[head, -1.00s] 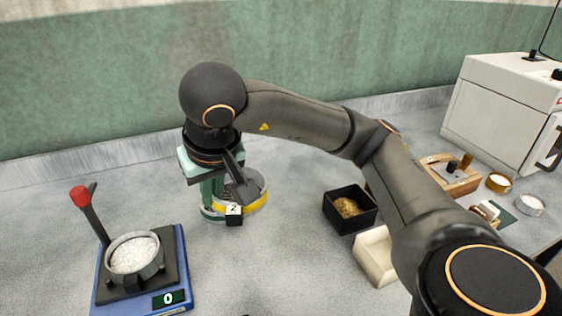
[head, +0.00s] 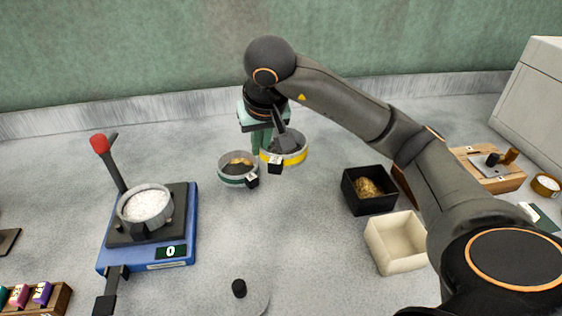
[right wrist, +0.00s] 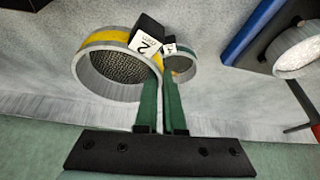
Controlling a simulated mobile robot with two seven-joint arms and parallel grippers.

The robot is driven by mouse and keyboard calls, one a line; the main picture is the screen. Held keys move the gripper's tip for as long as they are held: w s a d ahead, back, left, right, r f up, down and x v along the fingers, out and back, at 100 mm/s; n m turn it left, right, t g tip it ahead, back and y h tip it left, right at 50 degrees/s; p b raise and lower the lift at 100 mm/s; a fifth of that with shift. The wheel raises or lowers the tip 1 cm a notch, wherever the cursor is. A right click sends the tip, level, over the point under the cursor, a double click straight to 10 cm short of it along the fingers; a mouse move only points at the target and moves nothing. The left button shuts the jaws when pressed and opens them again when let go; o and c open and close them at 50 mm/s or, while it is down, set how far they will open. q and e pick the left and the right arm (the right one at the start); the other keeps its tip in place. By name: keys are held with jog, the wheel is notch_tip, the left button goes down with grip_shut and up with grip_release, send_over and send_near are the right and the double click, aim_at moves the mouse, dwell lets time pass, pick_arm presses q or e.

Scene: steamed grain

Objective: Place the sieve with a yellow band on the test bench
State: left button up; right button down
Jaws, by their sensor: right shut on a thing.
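The sieve with a yellow band (head: 293,158) is a round metal ring with a dark mesh and a black block marked 2. It also shows in the right wrist view (right wrist: 105,82). My right gripper (head: 262,150) is shut on its wall; its green fingers (right wrist: 160,85) come down at the ring's left side in the head view. Whether the sieve touches the bench (head: 225,245) or hangs just above it, I cannot tell. A sieve with a green band (head: 235,181) and brown contents stands close on its left. My left gripper is not in view.
A blue scale (head: 190,220) bearing a bowl of white grain (head: 147,204) stands at the left. A black box (head: 369,204) with brown grain and a cream tray (head: 399,262) are at the right. A round lid (head: 258,297) lies in front.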

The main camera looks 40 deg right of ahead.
jog(key=w+d+f, duration=0.1)
jog(key=d+f, duration=0.1)
jog(key=w+d+f, duration=0.1)
jog(key=d+f, duration=0.1)
jog(key=w+d+f, duration=0.1)
jog(key=d+f, duration=0.1)
jog(key=shift+w+d+f, duration=0.2)
jog(key=shift+w+d, duration=0.05)
jog(key=shift+d, duration=0.05)
jog(key=shift+w+d+f+b, duration=0.1)
jog(key=shift+d+f+b, duration=0.1)
jog(key=shift+f, duration=0.8)
jog(key=shift+w+d+f+b, duration=0.1)
jog(key=shift+d+f, duration=0.05)
jog(key=shift+f, duration=0.8)
jog(key=shift+f, duration=0.2)
jog(key=c, duration=1)
grip_release()
jog(key=shift+r, duration=0.15)
jog(key=shift+r, duration=0.3)
jog(key=p+v, duration=0.1)
jog(key=v, duration=1)
jog(key=shift+s+a+r, duration=0.1)
jog(key=shift+s+r, duration=0.1)
jog(key=shift+r, duration=0.05)
